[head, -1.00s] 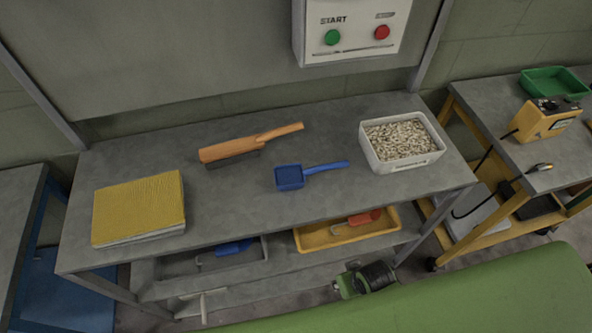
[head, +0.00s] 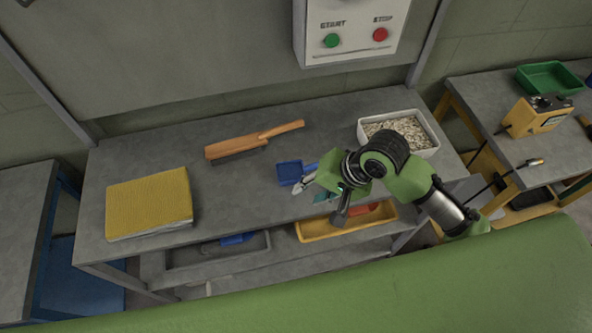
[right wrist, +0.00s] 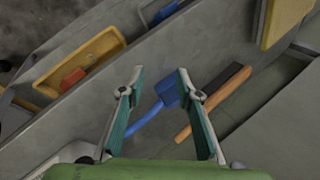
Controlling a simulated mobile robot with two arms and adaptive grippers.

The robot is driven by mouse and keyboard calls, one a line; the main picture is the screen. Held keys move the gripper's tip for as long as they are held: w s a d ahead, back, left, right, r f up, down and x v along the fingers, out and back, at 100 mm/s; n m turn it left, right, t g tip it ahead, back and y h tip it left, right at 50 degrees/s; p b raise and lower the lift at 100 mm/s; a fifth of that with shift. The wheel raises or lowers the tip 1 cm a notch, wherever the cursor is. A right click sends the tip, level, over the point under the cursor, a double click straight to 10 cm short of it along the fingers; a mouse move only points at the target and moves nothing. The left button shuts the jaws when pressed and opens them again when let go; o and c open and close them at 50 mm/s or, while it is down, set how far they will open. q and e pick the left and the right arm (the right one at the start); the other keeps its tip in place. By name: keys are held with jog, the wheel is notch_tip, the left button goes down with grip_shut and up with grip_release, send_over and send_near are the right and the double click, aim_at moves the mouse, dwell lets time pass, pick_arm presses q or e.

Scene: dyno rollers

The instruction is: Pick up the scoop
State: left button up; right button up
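The blue scoop (head: 289,173) lies on the grey table, and my right gripper hides part of its handle in the head view. My right gripper (head: 306,186) is over the table by the scoop's handle. In the right wrist view its two fingers (right wrist: 160,82) are spread with nothing held. The scoop (right wrist: 166,92) appears between and beyond them, its handle slanting down to the left. I cannot tell the exact height of the fingers above it. My left gripper is not in view.
An orange-handled brush (head: 235,147) lies behind the scoop. A white bin of pale pellets (head: 431,150) stands to the right, partly behind my right arm. A yellow pad (head: 150,202) lies at left. A yellow tray (head: 318,232) sits on the lower shelf.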

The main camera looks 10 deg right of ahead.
aim_at(315, 164)
jog(key=w+d+r+m+g, duration=0.1)
jog(key=w+d+r+m, duration=0.75)
jog(key=m, duration=0.35)
jog(key=x, duration=0.3)
jog(key=p+x, duration=0.1)
jog(key=x, duration=0.5)
jog(key=shift+s+d+f, duration=0.1)
jog(key=shift+s+d, duration=0.05)
jog(key=shift+s, duration=0.15)
jog(key=x, duration=0.1)
jog(key=p+x, duration=0.1)
jog(key=x, duration=0.2)
jog(key=shift+s+d+f+p, duration=0.2)
jog(key=shift+s+p, duration=0.1)
jog(key=shift+p, duration=0.1)
jog(key=shift+w+a+f, duration=0.2)
jog(key=shift+a+f, duration=0.1)
jog(key=shift+f, duration=0.25)
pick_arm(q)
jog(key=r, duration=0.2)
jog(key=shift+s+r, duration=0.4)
pick_arm(e)
grip_shut()
